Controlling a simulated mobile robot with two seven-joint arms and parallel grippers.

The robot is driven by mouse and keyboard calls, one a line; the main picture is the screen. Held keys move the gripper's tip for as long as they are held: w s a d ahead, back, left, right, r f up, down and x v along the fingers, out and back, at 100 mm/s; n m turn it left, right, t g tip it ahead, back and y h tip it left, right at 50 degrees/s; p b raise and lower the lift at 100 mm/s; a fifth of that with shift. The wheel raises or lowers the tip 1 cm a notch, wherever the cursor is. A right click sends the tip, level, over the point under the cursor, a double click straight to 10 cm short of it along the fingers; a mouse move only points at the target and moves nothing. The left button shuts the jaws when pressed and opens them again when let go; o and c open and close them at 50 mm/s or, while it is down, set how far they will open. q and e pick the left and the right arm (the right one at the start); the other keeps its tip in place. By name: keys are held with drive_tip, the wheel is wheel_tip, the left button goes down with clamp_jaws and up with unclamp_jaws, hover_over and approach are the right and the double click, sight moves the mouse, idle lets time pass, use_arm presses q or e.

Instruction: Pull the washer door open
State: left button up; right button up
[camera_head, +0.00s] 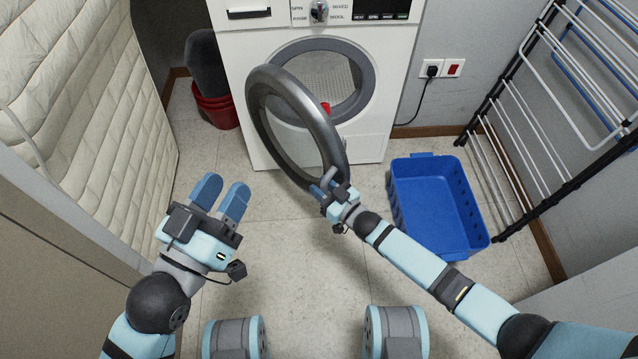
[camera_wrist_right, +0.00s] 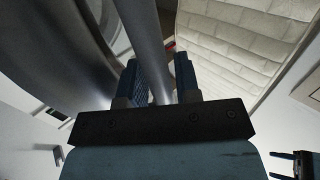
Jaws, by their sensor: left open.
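The washer (camera_head: 375,120) stands against the far wall. Its round grey door (camera_head: 265,97) is swung out towards me, leaving the drum opening (camera_head: 345,85) partly uncovered behind it. My right gripper (camera_head: 329,187) is at the door's near, lower edge. In the right wrist view, its two fingers (camera_wrist_right: 158,80) stand on either side of a grey bar of the door (camera_wrist_right: 148,45), with a gap visible beside the bar; they look open around it. My left gripper (camera_head: 220,196) is open and empty above the floor, left of the door and apart from it.
A blue crate (camera_head: 440,245) lies on the floor at right, near a drying rack (camera_head: 530,160). A red bucket (camera_head: 217,110) stands left of the washer. A quilted mattress (camera_head: 85,110) lines the left side. The floor in front of the washer is clear.

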use_arm(q)
drive_tip(key=f+p, duration=0.1)
drive_tip(key=a+f+g+y+p, duration=0.1)
drive_tip(key=f+y+p, duration=0.1)
drive_tip(key=f, duration=0.1)
drive_tip(key=shift+w+a+g, duration=0.15)
drive_tip(key=shift+a+g, duration=0.2)
drive_tip(key=shift+g, duration=0.05)
use_arm(e)
drive_tip(key=v, duration=1.2)
drive_tip(key=shift+s+d, duration=0.25)
drive_tip(key=shift+s, duration=0.05)
